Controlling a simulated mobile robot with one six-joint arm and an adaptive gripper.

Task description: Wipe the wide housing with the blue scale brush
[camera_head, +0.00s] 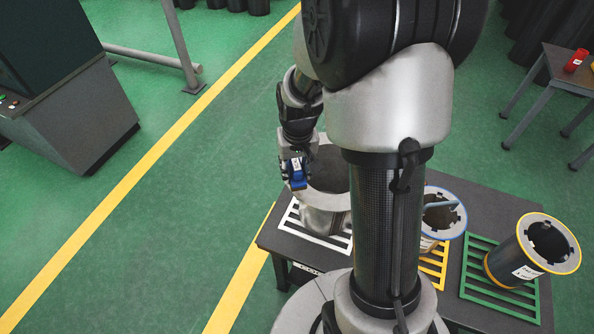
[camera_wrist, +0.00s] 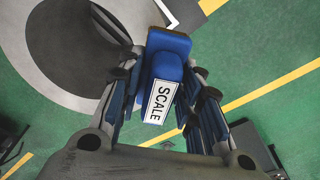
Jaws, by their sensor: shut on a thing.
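The blue scale brush (camera_head: 297,175) is held between the fingers of my gripper (camera_head: 295,160). In the wrist view the brush (camera_wrist: 169,45) shows its blue body and a white label reading "SCALE", with a finger on either side. The wide housing (camera_head: 322,218) is a grey metal cylinder with a broad flange and a dark opening, upright on a white slatted rack. My arm hides its right part. Its pale flange (camera_wrist: 125,13) fills the upper left of the wrist view. The brush is at the left side of the flange; I cannot tell whether they touch.
A blue-rimmed cylinder (camera_head: 456,218) stands on a yellow rack, partly behind my arm. All are on a dark table (camera_head: 292,246). Open green floor lies left of it.

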